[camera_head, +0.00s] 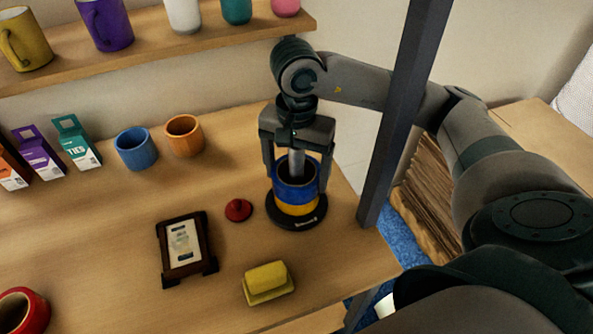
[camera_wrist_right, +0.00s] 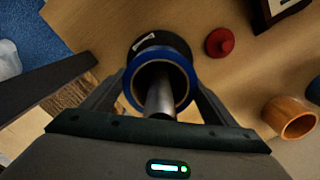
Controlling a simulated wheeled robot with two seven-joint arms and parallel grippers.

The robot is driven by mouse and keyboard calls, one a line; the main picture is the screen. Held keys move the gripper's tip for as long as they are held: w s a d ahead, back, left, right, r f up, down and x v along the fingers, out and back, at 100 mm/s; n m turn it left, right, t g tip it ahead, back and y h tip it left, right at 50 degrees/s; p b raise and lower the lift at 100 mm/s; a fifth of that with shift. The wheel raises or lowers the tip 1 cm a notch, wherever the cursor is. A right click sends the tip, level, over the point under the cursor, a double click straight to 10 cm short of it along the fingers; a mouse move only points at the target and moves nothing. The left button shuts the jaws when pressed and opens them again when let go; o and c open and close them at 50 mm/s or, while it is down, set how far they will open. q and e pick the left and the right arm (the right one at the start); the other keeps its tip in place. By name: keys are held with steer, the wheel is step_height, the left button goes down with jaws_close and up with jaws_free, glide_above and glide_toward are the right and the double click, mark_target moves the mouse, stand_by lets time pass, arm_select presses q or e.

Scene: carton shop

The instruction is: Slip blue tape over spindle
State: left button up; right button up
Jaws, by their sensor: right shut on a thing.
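The blue tape (camera_head: 292,196) is a roll held level around the metal spindle (camera_head: 297,165), whose post shows through its hole in the right wrist view (camera_wrist_right: 160,98). A yellow tape roll (camera_head: 297,209) sits below it on the round black base (camera_head: 302,223). Whether the blue roll touches the yellow one I cannot tell. My right gripper (camera_head: 297,187) comes from above with one finger on each side of the blue tape (camera_wrist_right: 161,54), shut on it. The left gripper is not in view.
A red knob (camera_head: 238,210), a framed card (camera_head: 185,246) and a yellow block on a dish (camera_head: 268,281) lie near the base. Blue (camera_head: 136,149) and orange (camera_head: 184,136) cups stand behind. A dark post (camera_head: 396,120) rises at the table's right edge. Red tape (camera_head: 36,312) lies front left.

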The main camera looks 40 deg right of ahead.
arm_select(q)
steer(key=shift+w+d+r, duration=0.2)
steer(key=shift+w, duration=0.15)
arm_select(e)
steer(key=o, duration=1.2)
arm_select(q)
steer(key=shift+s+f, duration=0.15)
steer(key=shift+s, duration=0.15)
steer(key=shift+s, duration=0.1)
arm_select(e)
steer(key=shift+r, duration=0.15)
